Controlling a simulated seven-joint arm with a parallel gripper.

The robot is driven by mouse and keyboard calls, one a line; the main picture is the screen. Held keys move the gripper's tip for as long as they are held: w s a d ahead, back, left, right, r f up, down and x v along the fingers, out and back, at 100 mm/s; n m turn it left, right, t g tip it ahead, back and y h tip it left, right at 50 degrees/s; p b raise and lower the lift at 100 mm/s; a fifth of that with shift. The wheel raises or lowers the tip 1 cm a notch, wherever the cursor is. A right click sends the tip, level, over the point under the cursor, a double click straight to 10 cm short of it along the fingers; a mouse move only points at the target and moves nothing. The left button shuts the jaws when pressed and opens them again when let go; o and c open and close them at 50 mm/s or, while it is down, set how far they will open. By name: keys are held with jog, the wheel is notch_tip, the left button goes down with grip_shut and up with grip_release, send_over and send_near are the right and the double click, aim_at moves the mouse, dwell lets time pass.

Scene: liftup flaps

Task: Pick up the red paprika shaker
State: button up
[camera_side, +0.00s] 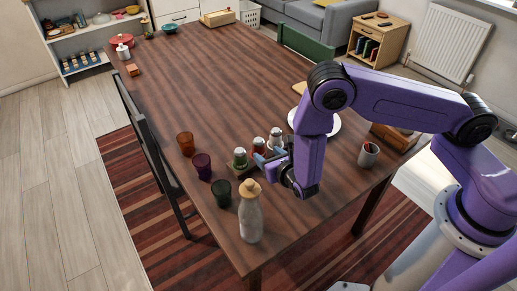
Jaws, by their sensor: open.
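Several small shakers with pale caps stand in a short row near the middle of the table's near half. The one with a reddish body, which looks like the paprika shaker (258,148), is in the middle of the row. A greenish shaker (240,158) stands to its left and another pale-capped shaker (276,137) to its right. My gripper (267,161) is open, low over the table, with its fingers pointing left close to the reddish shaker. The fingers partly hide its lower part. I cannot tell whether they touch it or reach around it.
An orange cup (186,144), a purple cup (202,166) and a green cup (221,193) stand along the left edge. A corked bottle (250,218) stands in front. A cup with contents (368,154) and a white plate (327,123) are right. The table's far half (205,75) is mostly clear.

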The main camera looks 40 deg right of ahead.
aim_at(262, 150)
jog(key=x, duration=0.7)
jog(key=shift+s+d+f, duration=0.1)
jog(key=shift+d+f, duration=0.05)
jog(key=shift+f, duration=0.15)
jog(key=shift+w+f, duration=0.2)
jog(key=shift+w, duration=0.35)
jog(key=shift+c, duration=0.3)
jog(key=c, duration=0.7)
